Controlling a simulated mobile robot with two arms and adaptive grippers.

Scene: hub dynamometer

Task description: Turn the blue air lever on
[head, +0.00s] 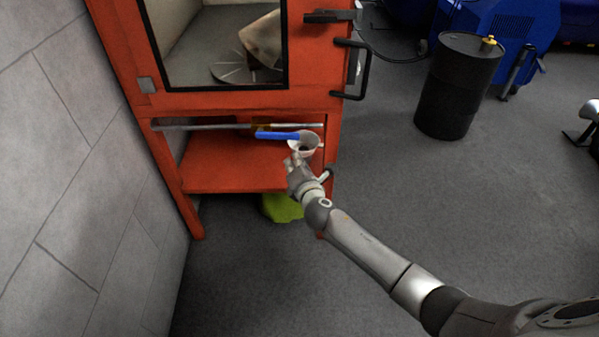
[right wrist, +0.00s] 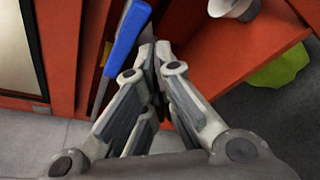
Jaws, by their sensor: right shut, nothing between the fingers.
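The blue air lever (head: 278,135) is on the grey pipe across the opening below the orange cabinet's window. In the head view it lies nearly level, roughly along the pipe. In the right wrist view the blue lever (right wrist: 127,36) stands just left of my fingertips. My right gripper (head: 295,158) reaches in from the lower right, just below the lever's right end. In the right wrist view its fingers (right wrist: 155,52) are together with nothing between them. I cannot tell whether they touch the lever. My left gripper is not in view.
The orange cabinet (head: 230,165) has a lower shelf holding a white cup-like object (head: 311,141). A black handle (head: 362,70) juts from its right side. A green object (head: 281,208) is underneath. A grey wall (head: 75,170) stands left. A black drum (head: 458,90) stands right, with open floor between.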

